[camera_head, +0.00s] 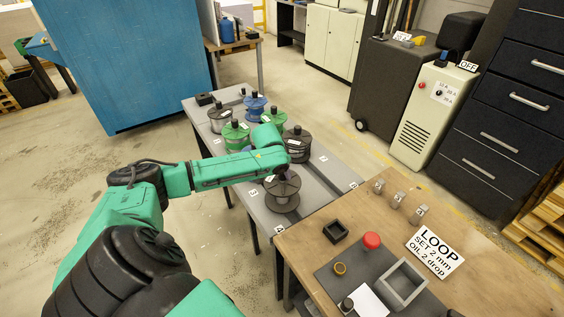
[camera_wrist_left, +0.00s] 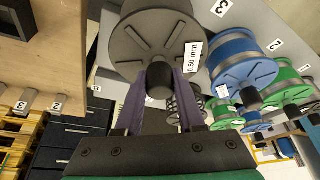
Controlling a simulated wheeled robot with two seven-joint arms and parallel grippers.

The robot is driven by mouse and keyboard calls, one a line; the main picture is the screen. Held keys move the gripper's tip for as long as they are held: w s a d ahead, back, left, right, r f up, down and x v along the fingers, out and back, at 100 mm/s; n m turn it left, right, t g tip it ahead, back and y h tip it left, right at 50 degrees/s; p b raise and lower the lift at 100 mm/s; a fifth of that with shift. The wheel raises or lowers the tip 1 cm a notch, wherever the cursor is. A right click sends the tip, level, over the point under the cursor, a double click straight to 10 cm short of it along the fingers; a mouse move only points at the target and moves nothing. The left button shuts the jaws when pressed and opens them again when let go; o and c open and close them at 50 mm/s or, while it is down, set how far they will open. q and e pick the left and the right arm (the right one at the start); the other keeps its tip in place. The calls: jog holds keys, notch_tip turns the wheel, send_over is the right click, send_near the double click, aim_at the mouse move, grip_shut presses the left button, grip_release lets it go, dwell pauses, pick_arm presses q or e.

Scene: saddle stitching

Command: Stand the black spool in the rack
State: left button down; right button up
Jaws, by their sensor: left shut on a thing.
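A dark grey to black spool (camera_head: 282,187) with wide flanges is upright at the near end of the grey rack table (camera_head: 316,192). My left gripper (camera_head: 284,172) is above it, pointing down. In the left wrist view, the fingers (camera_wrist_left: 160,100) are shut on the black knob on top of this spool (camera_wrist_left: 152,40), which has a slotted flange and a 0.50 mm label. I cannot tell whether its base touches the surface. Another dark spool (camera_head: 297,146) stands just behind. My right gripper is out of view.
A wooden bench (camera_head: 330,237) adjoins at the front right, with a red button (camera_head: 372,241), a grey square frame (camera_head: 403,286) and small metal blocks (camera_head: 398,199).

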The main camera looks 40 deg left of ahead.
pick_arm(q)
jog(key=shift+f+b, duration=0.3)
jog(key=shift+f, duration=0.5)
jog(key=shift+c, duration=2.2)
grip_release()
jog(key=shift+f, duration=0.1)
jog(key=shift+s, duration=0.1)
jog(key=b+v, duration=0.1)
jog(key=v, duration=1.3)
jog(key=shift+r+b, duration=0.3)
jog(key=shift+s+d, duration=0.1)
jog(key=shift+s, duration=0.05)
